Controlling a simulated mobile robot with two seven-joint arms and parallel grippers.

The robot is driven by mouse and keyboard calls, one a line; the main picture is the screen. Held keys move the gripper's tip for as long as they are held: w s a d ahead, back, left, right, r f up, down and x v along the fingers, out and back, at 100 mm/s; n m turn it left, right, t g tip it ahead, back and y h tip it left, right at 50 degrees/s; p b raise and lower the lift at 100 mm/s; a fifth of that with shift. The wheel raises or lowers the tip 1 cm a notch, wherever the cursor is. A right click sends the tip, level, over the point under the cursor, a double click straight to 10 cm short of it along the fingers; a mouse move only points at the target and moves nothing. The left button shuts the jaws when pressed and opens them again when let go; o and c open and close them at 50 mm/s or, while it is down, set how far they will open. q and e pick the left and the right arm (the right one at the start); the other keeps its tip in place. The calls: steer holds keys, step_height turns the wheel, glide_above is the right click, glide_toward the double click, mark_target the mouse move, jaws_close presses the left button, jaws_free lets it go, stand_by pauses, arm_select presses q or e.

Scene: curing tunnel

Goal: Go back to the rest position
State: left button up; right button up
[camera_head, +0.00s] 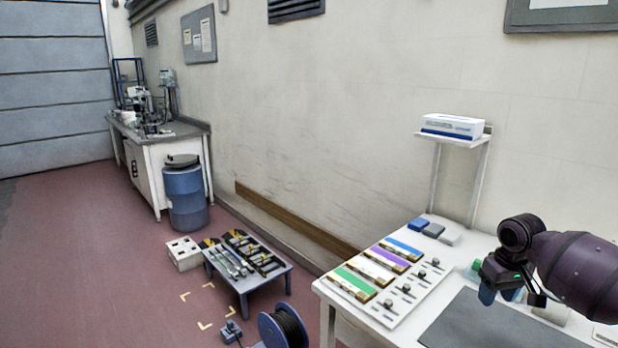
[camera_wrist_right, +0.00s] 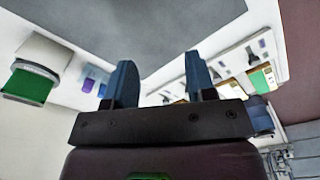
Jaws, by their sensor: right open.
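My right gripper (camera_head: 505,292) comes in from the right in the head view and hangs over the back right part of the white table, beyond the grey mat (camera_head: 490,327). In the right wrist view its two blue fingers (camera_wrist_right: 158,75) stand apart with nothing between them. Items on the table behind the gripper are partly hidden by it. My left gripper is not in view.
A white board with green, purple and blue strips (camera_head: 374,262) lies left of the mat. Small blue and grey blocks (camera_head: 433,230) sit behind it. A shelf holds a box (camera_head: 453,127). A low table (camera_head: 247,281), cable reel (camera_head: 284,329) and blue barrel (camera_head: 186,199) stand left.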

steer(key=w+a+r+n+t, duration=0.3)
steer(key=w+a+t, duration=0.3)
steer(key=w+t, duration=0.15)
steer(key=s+a+f+n+t+y, duration=0.3)
steer(key=s+a+f+t, duration=0.25)
steer(key=a, duration=0.45)
steer(key=s+f+m+h, duration=0.1)
steer(key=s+f+m, duration=0.1)
steer(key=s+f, duration=0.4)
steer(key=s+f+m+g+h, duration=0.1)
steer(key=s+f, duration=0.6)
steer(key=s, duration=0.8)
steer(key=s+f+m+g+h, duration=0.1)
steer(key=s+f+m, duration=0.2)
steer(key=s+f, duration=0.3)
steer(key=s, duration=0.5)
steer(key=shift+d+f, duration=0.25)
steer(key=shift+d, duration=0.15)
